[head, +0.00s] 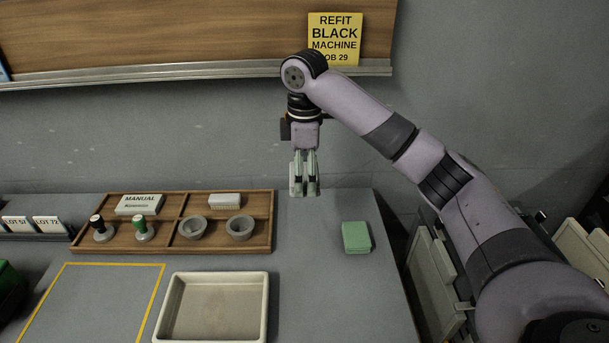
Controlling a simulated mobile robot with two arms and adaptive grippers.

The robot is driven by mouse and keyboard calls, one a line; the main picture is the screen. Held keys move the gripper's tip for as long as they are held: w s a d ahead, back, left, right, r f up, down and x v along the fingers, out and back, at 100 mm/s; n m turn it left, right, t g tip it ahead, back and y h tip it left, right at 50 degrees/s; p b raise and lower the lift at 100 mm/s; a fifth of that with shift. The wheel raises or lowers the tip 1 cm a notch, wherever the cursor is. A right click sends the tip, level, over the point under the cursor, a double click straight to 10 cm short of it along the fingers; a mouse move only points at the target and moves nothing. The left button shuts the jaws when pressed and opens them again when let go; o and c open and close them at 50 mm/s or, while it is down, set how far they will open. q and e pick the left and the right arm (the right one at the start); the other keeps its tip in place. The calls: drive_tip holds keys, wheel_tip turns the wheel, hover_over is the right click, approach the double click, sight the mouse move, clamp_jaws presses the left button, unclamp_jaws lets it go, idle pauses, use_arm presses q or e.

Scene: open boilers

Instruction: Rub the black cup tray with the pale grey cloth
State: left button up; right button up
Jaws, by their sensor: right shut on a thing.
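My right gripper (306,187) hangs pointing down above the back right of the grey table. It is shut on a small pale grey thing (294,180), which looks like the pale grey cloth; the fingers hide part of it. I see no black cup tray in this view. A shallow cream tray (264,313), empty with a stained bottom, lies at the table's front, below and left of the gripper. My left gripper is not in view.
A folded green cloth (356,237) lies at the right. A wooden tray (176,249) holds stamps, grey bowls and small blocks. A yellow outline (108,264) marks the front left. The table is clear between the wooden tray and green cloth.

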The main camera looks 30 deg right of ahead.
drive_tip(key=o, duration=0.5)
drive_tip(key=c, duration=0.4)
